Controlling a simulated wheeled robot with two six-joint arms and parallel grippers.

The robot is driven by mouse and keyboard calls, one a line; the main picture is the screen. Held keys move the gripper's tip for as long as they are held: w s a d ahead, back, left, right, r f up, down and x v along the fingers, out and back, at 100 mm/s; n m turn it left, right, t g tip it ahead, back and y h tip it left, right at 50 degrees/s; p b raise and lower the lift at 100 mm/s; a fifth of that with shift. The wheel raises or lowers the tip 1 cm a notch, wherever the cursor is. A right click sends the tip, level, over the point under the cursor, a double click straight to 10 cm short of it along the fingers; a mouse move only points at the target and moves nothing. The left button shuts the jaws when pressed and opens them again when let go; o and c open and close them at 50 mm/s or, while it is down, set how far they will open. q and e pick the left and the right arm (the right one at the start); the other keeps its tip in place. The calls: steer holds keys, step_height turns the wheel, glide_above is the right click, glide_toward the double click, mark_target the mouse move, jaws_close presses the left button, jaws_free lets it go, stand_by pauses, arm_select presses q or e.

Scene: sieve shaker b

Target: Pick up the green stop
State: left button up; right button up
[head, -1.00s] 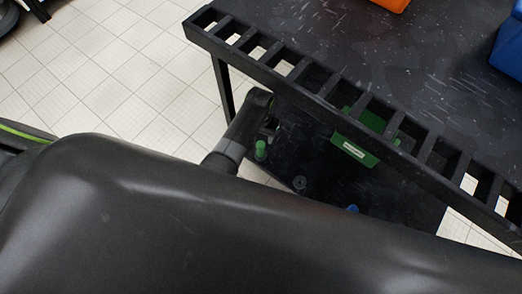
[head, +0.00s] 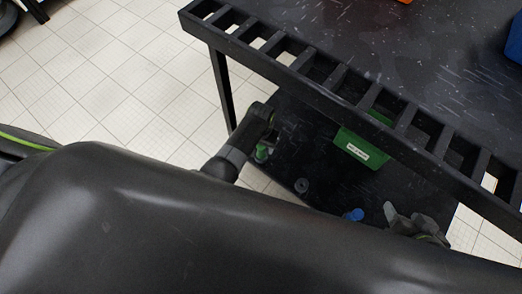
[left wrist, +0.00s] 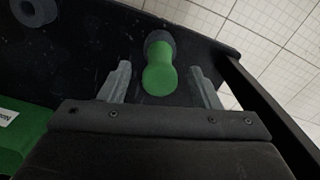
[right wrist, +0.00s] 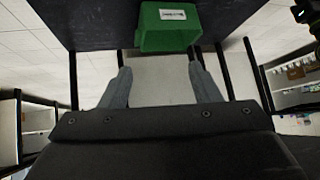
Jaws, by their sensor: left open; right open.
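The green stop (head: 261,153) stands on the dark lower shelf, near its left edge in the head view, partly hidden by my left arm. In the left wrist view the green stop (left wrist: 160,76) has a rounded green end and a dark far end. It shows between the two fingers of my left gripper (left wrist: 161,69), which is open with a gap on both sides. I cannot tell how far the fingers are from it in depth. My right gripper (head: 405,216) is open and empty at the right of the lower shelf; its fingers also show in the right wrist view (right wrist: 158,72).
A green labelled bin (head: 361,152), a blue piece (head: 353,214) and a dark ring (head: 301,186) are on the lower shelf. The table's slatted edge (head: 300,66) overhangs it.

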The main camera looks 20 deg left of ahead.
arm_select(q)
step_height(320, 180, down, 2)
steer(key=shift+b, duration=0.55)
steer(key=shift+f, duration=0.1)
arm_select(e)
steer(key=w+d+r+t+h, duration=0.1)
steer(key=w+r+t, duration=0.4)
steer(key=w+r, duration=0.1)
steer(key=shift+d+r+t, duration=0.35)
steer(key=shift+r+t, duration=0.05)
steer(key=shift+r, duration=0.35)
arm_select(q)
steer(key=c, duration=1.1)
arm_select(e)
steer(key=shift+f, duration=0.1)
